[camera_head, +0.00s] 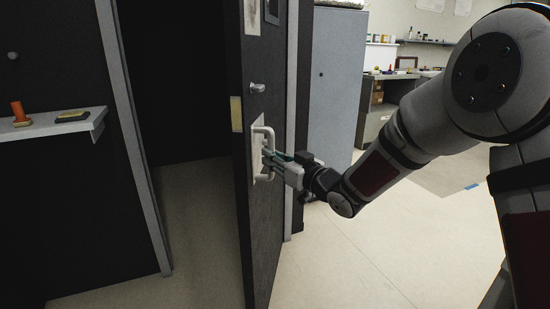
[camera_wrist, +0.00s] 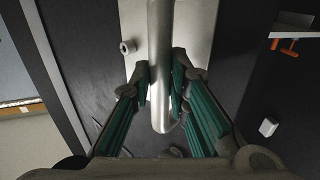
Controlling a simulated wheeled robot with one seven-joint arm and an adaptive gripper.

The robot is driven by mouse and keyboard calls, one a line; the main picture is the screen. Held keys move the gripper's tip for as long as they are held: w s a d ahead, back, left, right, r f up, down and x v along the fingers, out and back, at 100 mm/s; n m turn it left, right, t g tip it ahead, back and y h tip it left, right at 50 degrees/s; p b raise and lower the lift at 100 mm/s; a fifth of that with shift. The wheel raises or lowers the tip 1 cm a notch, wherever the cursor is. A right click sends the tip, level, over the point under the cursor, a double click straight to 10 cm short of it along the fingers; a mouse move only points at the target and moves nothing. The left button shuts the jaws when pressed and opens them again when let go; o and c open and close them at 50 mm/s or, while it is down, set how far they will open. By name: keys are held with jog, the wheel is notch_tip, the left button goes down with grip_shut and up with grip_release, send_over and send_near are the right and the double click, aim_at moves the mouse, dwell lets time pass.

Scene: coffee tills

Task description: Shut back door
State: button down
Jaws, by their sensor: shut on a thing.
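The dark back door (camera_head: 262,215) stands ajar in the head view, its edge facing me and a dark opening to its left. A pale pull handle (camera_head: 268,152) on a light plate is on its face, below a small knob (camera_head: 257,88). My gripper (camera_head: 277,160) is at the handle. In the wrist view, the handle bar (camera_wrist: 160,65) runs down between the green-padded fingers of my gripper (camera_wrist: 161,88), which are shut on it near its lower end. The door face (camera_wrist: 235,45) is behind it.
A shelf (camera_head: 60,125) with an orange-red item and a small dark box is on the left wall. The grey door frame (camera_head: 135,140) bounds the opening. A grey cabinet (camera_head: 335,85) stands behind the door at right. Pale floor (camera_head: 340,255) is clear at lower right.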

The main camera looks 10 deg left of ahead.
aim_at(254, 153)
jog(key=shift+w+a+r+b, duration=0.15)
jog(key=shift+a+b, duration=0.2)
jog(key=shift+a, duration=0.7)
jog(key=shift+w+a+r+b, duration=0.15)
jog(key=shift+a+b, duration=0.2)
jog(key=shift+a, duration=0.7)
jog(key=c, duration=1.5)
grip_release()
jog(key=shift+f, duration=0.2)
jog(key=shift+o, duration=0.2)
jog(key=shift+a, duration=0.1)
jog(key=shift+s, duration=0.1)
